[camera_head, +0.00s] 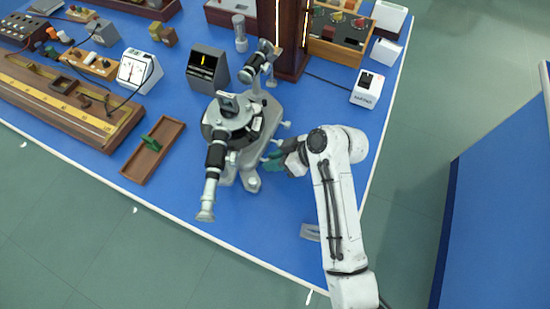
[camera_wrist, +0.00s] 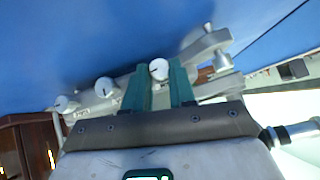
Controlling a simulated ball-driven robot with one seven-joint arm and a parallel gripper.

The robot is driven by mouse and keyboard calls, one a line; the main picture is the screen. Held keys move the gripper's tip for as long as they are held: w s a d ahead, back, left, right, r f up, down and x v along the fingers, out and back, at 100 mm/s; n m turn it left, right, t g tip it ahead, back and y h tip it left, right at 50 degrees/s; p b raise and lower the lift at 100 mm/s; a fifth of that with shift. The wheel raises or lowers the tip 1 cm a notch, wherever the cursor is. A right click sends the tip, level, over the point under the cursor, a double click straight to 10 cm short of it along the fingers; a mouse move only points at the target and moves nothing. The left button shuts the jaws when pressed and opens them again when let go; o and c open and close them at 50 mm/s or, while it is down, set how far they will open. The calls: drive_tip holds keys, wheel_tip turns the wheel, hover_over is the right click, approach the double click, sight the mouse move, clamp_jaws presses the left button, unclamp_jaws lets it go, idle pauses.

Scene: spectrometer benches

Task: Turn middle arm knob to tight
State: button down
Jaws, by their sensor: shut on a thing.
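The spectrometer (camera_head: 232,120) stands on the blue bench, its telescope tube pointing to the front. In the wrist view, white-faced knobs with dark marks stick out along its grey side: a left one (camera_wrist: 65,103), another (camera_wrist: 104,87), and one (camera_wrist: 159,69) between my green fingertips. My gripper (camera_head: 272,158) reaches in from the right and is shut on that last knob; it also shows in the wrist view (camera_wrist: 160,80). In the head view my fingers partly hide the knob. I cannot tell whether it is the middle arm knob or how tight it is.
A brown wooden tray (camera_head: 166,160) with a green piece lies left of the spectrometer. A dark display box (camera_head: 208,70) and a dark wooden lamp housing (camera_head: 287,55) stand behind it. A white box (camera_head: 367,90) is at the right. Bare blue bench lies in front.

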drive_tip(key=shift+m+g, duration=0.3)
drive_tip(key=shift+g, duration=0.2)
drive_tip(key=c, duration=0.9)
unclamp_jaws()
drive_tip(key=shift+c, duration=0.2)
drive_tip(key=v, duration=1)
drive_tip(key=shift+d+b, duration=0.35)
drive_tip(key=shift+d, duration=0.1)
drive_tip(key=shift+d, duration=0.1)
